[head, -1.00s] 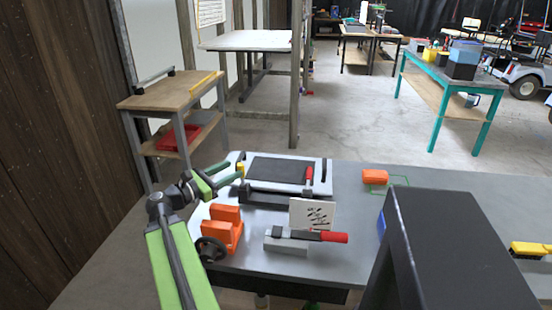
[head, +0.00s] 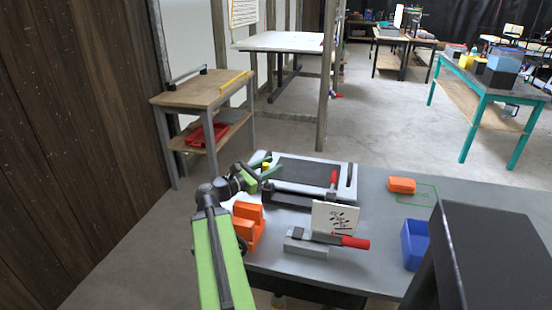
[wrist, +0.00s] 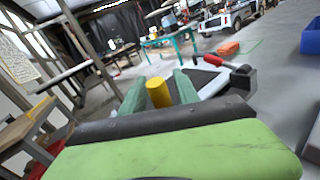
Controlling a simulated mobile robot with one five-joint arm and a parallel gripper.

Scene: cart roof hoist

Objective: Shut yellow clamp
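The yellow clamp handle (head: 266,166) stands upright at the left end of the grey-white fixture (head: 345,168) with a dark plate. In the wrist view the yellow handle (wrist: 158,93) shows as a short cylinder between my two green fingers. My gripper (head: 265,169) is open, with one finger to each side of the handle. A gap shows on the left side; I cannot tell whether either finger touches it. The foot of the yellow clamp is hidden behind my gripper. A second clamp with a red handle (head: 334,178) stands at the fixture's right side.
An orange block (head: 248,226) sits just below my gripper. A grey clamp with a red handle (head: 355,242) and a white card (head: 334,217) are in front. A blue bin (head: 415,244) and a small orange block (head: 402,185) lie right. A wooden shelf (head: 200,92) stands left.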

